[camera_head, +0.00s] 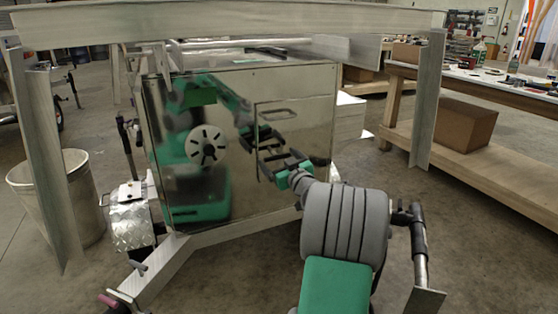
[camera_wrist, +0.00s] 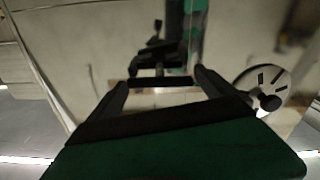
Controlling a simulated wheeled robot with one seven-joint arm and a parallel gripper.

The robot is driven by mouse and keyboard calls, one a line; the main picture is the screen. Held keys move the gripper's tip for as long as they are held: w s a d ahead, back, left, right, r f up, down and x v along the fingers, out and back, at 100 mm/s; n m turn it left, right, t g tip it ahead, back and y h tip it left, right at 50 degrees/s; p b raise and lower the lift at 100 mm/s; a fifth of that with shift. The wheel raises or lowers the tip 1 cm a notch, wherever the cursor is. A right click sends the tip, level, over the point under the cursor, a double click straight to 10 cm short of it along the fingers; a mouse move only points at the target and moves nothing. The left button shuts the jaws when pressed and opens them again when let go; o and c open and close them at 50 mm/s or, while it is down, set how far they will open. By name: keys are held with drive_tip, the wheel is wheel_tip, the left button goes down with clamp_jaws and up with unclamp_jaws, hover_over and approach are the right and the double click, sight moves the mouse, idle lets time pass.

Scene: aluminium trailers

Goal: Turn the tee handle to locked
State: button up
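My gripper (camera_head: 272,160) is in front of the shiny metal box (camera_head: 300,88), close to the right part of its front face. In the wrist view, my two dark fingers (camera_wrist: 162,84) stand apart with a gap between them. A dark crossbar with a pale strip below it shows across that gap; I cannot tell whether it is the tee handle or a reflection. No tee handle can be made out clearly in the head view, where my gripper and its reflection overlap. A flat loop outline (camera_head: 281,113) is on the front panel above my gripper.
The face mirrors my green arm. A round slotted disc (camera_head: 205,145) shows on it at left, also in the wrist view (camera_wrist: 262,88). Trailer frame beams (camera_head: 230,27) cross above. A bin (camera_head: 60,195) stands left, a wooden bench (camera_head: 490,150) right.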

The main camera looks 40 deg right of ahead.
drive_tip(key=c, duration=0.6)
drive_tip(key=shift+m, duration=0.4)
drive_tip(key=m+p, duration=0.1)
drive_tip(key=m, duration=0.1)
drive_tip(key=shift+m, duration=0.4)
drive_tip(key=m+p, duration=0.1)
drive_tip(key=m, duration=0.2)
drive_tip(key=shift+r+m, duration=0.1)
drive_tip(key=shift+m, duration=0.2)
drive_tip(key=m+p, duration=0.4)
drive_tip(key=m, duration=0.2)
drive_tip(key=shift+m+p, duration=1.7)
drive_tip(key=shift+m, duration=0.7)
